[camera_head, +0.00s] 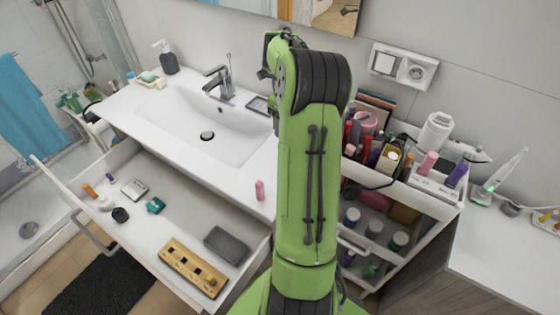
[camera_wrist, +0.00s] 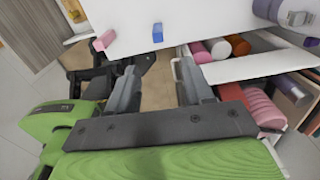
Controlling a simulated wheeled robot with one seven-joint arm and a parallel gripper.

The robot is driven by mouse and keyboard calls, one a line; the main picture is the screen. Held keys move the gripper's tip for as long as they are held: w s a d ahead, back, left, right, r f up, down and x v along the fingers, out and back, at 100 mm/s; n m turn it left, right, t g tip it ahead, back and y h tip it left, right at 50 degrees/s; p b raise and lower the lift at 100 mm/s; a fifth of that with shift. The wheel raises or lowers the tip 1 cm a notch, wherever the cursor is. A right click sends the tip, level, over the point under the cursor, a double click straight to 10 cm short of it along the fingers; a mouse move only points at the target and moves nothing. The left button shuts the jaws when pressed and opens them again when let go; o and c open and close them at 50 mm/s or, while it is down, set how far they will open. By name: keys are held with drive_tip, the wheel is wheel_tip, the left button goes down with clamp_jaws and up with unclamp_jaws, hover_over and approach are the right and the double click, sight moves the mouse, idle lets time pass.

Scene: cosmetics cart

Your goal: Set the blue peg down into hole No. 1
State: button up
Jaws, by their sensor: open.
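The blue peg (camera_wrist: 157,32) stands on a white surface in the wrist view, ahead of my gripper (camera_wrist: 156,76). My gripper is open, with nothing visible between its fingers and a gap between them and the peg. I cannot pick out the blue peg in the head view, where my green arm covers the middle and hides my gripper. A wooden block (camera_head: 193,268) with a row of holes lies in the open drawer (camera_head: 102,227). The hole numbers are too small to read.
A pink peg (camera_wrist: 104,41) stands left of the blue one. A small pink piece (camera_head: 259,190) is on the sink counter (camera_head: 243,181). A grey box (camera_head: 227,245) lies beside the wooden block. The crowded cosmetics cart (camera_head: 441,212) is to the right.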

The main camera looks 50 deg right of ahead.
wheel_tip(320, 180, down, 15)
drive_tip(key=shift+a+r, duration=0.15)
drive_tip(key=shift+r, duration=0.15)
clamp_jaws()
